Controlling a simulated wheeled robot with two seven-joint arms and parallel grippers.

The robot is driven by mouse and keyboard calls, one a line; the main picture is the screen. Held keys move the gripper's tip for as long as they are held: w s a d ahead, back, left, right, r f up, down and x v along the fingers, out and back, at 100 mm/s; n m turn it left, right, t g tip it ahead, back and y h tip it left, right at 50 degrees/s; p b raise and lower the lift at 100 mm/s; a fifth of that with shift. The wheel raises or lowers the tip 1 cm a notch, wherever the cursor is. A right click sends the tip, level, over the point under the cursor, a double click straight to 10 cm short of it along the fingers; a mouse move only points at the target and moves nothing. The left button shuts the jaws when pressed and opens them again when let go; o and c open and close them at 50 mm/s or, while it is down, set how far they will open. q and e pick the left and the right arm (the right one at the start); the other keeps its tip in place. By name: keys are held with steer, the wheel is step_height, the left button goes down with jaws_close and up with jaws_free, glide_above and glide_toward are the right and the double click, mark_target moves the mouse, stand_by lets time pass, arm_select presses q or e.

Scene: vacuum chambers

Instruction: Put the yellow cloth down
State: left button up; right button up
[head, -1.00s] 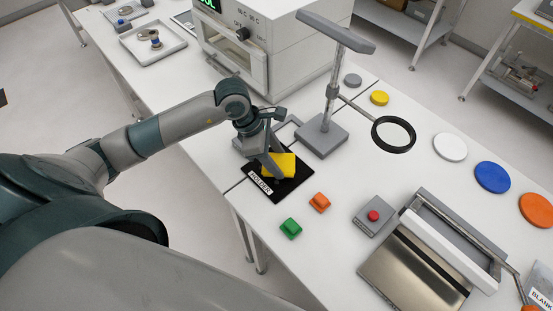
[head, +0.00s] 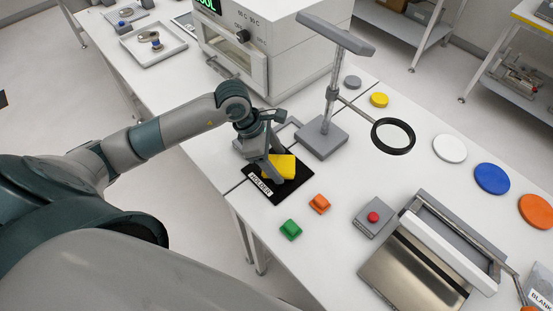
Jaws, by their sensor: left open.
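The yellow cloth (head: 284,166) lies folded on the black mat (head: 291,186), which carries a white label reading HOLDER. My left gripper (head: 272,171) is over the left side of the cloth, with its fingers pointing down. Its jaws are open, and a finger hides part of the cloth. I cannot tell whether a finger still touches it. My right gripper is not in view.
A lamp stand (head: 322,138) with a ring arm is just behind the mat. Orange (head: 319,203) and green (head: 290,229) blocks lie in front. A red-button box (head: 373,217) and a metal-plated device (head: 414,266) stand at the right. A white oven (head: 262,50) is behind.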

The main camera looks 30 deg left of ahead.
arm_select(q)
steer(key=shift+s+p, duration=0.25)
steer(key=shift+p, duration=0.1)
steer(key=shift+w+a+r+b, duration=0.1)
steer(key=shift+a+r+b, duration=0.25)
steer(key=shift+b, duration=0.3)
steer(key=b+v, duration=0.2)
steer(key=v, duration=0.9)
steer(key=shift+d+r+b, duration=0.15)
steer(key=shift+r+b, duration=0.15)
steer(key=shift+b, duration=0.1)
steer(key=shift+w, duration=0.15)
